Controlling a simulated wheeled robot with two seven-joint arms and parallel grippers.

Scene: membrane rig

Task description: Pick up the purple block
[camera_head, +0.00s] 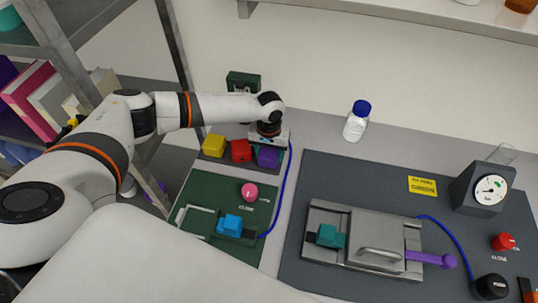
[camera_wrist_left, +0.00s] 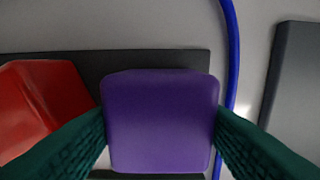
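The purple block (camera_head: 268,157) sits at the right end of a dark strip, beside the red block (camera_head: 241,151). My left gripper (camera_head: 268,141) is right above and around the purple block, pointing down. In the left wrist view the purple block (camera_wrist_left: 160,120) fills the middle, between the two teal fingertips. One fingertip is at each side edge of the block. Whether they press on it or only flank it cannot be told. The block shows no clear lift from the strip. My right gripper is in neither view.
The red block (camera_wrist_left: 40,105) is close beside the left finger. A yellow block (camera_head: 213,145) stands further left. A blue cable (camera_head: 285,190) runs close by on the right. A white bottle with blue cap (camera_head: 356,121) and a metal rig (camera_head: 365,237) stand further right.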

